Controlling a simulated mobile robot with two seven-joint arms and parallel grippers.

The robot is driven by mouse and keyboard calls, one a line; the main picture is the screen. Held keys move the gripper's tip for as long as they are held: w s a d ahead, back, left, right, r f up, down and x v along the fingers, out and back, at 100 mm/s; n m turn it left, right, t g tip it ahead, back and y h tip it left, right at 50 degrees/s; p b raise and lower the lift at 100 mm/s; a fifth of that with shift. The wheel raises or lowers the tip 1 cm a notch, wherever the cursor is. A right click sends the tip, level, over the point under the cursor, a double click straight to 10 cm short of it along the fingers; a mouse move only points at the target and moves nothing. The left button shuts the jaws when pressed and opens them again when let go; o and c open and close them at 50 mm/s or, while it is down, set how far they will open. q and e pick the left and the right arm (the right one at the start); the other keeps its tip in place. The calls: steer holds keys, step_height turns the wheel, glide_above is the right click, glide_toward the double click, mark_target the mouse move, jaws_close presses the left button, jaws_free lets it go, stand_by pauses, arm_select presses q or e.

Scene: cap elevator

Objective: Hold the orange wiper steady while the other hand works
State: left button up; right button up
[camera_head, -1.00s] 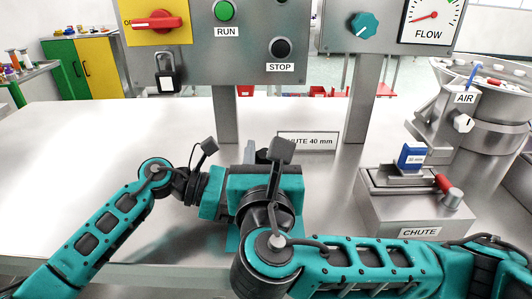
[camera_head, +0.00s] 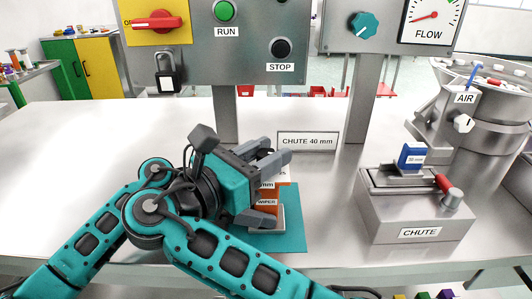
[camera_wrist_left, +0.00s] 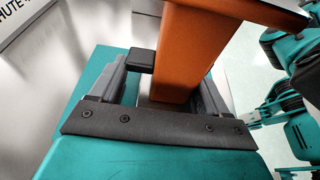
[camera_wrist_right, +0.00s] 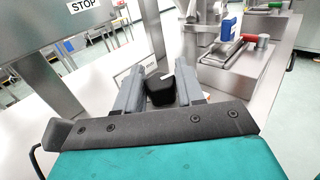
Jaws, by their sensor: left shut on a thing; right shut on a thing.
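The orange wiper (camera_head: 266,194) stands on a teal mat (camera_head: 290,235), with a white "WIPER" label on its front. In the left wrist view the wiper (camera_wrist_left: 185,55) is between the fingers of my left gripper (camera_wrist_left: 165,85), which is shut on it. In the head view my left gripper (camera_head: 264,214) is low at the wiper. My right gripper (camera_head: 272,155) is above it, at the wiper's top. In the right wrist view my right gripper (camera_wrist_right: 160,95) is shut on a small black block (camera_wrist_right: 160,87). My arms hide the wiper's left side.
A "CHUTE 40 mm" sign (camera_head: 308,141) stands behind the wiper. The grey chute block (camera_head: 410,217) with a blue piece (camera_head: 412,157) and red-handled lever (camera_head: 446,186) is at right. Panel posts (camera_head: 226,115) rise behind. The table's left side is clear.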

steer(key=shift+m+g+h, duration=0.4)
steer(key=shift+g, duration=0.1)
steer(key=o, duration=0.9)
steer(key=shift+o, duration=0.2)
